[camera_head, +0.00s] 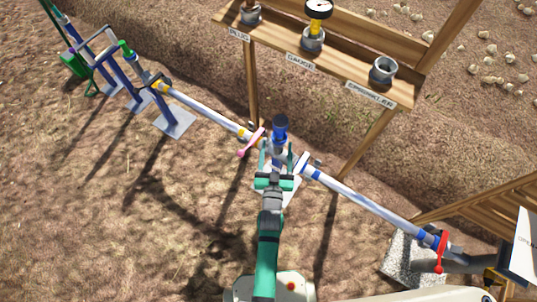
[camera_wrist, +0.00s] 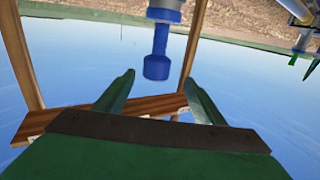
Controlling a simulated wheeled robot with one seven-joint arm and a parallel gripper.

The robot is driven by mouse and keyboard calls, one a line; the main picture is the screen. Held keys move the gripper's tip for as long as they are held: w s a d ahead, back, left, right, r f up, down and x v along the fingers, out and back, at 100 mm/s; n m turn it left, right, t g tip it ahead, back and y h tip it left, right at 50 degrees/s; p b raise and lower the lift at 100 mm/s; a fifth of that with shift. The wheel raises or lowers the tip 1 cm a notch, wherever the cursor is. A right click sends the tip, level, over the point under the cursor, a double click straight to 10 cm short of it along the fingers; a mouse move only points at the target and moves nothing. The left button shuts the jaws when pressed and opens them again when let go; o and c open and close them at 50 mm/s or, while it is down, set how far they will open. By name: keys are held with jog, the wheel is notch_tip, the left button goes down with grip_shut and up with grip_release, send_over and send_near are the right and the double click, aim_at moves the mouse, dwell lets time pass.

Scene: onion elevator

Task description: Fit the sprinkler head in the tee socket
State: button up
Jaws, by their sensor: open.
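The blue sprinkler head (camera_head: 280,126) stands upright on the pipeline at the tee, near the middle of the head view. The tee socket (camera_head: 277,151) below it is partly hidden by my gripper, so I cannot tell how deep the head sits. My green gripper (camera_head: 276,160) is open just on the near side of the head, its two fingers apart.
A wooden shelf (camera_head: 330,75) behind the pipe holds labelled cups. The sprinkler cup (camera_head: 383,70) is empty; the gauge (camera_head: 318,12) stands in its own. Pipe (camera_head: 370,205) runs both ways, with a red-handled valve (camera_head: 440,255) at right. Bare soil lies left.

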jog(key=s+a+r+g+y, duration=0.1)
jog(key=s+a, duration=0.2)
jog(key=s, duration=0.5)
jog(key=s+a+r, duration=0.1)
jog(key=s+a, duration=0.1)
jog(key=s, duration=0.7)
jog(key=s+a+r+n+g+y, duration=0.1)
jog(key=s+r+n+y, duration=0.1)
jog(key=s+r, duration=0.8)
jog(key=s, duration=0.3)
jog(key=shift+s+a, duration=0.3)
jog(key=shift+s, duration=0.1)
jog(key=shift+c, duration=0.3)
